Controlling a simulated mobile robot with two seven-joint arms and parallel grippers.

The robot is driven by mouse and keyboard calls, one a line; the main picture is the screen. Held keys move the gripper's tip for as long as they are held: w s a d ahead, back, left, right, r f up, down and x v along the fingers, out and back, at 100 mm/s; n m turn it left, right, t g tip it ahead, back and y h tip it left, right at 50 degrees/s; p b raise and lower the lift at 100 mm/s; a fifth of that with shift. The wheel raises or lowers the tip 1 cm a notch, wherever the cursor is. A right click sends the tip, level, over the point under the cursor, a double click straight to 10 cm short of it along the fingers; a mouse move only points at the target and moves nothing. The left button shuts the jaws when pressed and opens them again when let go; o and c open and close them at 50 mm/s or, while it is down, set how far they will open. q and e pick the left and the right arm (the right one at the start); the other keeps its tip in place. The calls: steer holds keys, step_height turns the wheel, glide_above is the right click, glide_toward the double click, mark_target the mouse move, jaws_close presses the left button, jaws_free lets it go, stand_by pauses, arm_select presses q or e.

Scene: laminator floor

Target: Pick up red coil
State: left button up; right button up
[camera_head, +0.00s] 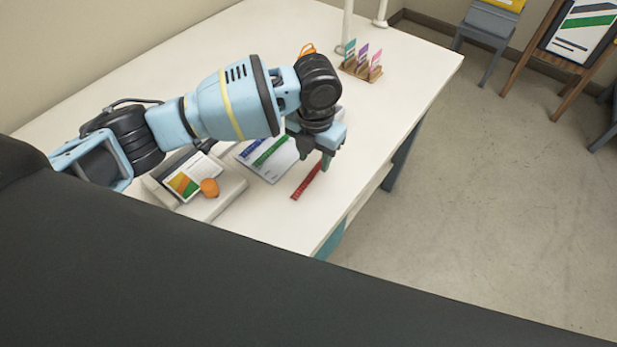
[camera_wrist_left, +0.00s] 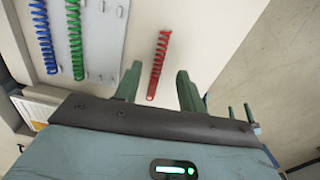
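The red coil (camera_head: 306,181) lies on the white table near its front right edge. In the left wrist view the red coil (camera_wrist_left: 159,66) shows whole, a little beyond the gap between my fingers. My left gripper (camera_head: 319,160) is over the table just above the far end of the coil, pointing down. In the wrist view my left gripper (camera_wrist_left: 158,85) has its two green fingers spread, with nothing between them. Two small green fingers of what looks like my right gripper (camera_wrist_left: 241,112) stand apart beyond the table edge, and it is empty; the head view does not clearly show it.
A pale board (camera_head: 270,167) with a blue coil (camera_wrist_left: 42,35) and a green coil (camera_wrist_left: 75,40) lies beside the red one. A card holder (camera_head: 361,66) stands farther back.

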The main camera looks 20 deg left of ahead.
mark_target(313, 172)
arm_select(q)
step_height(313, 172, down, 4)
steer(key=shift+s+a, duration=0.1)
steer(key=shift+c, duration=0.3)
jaws_close()
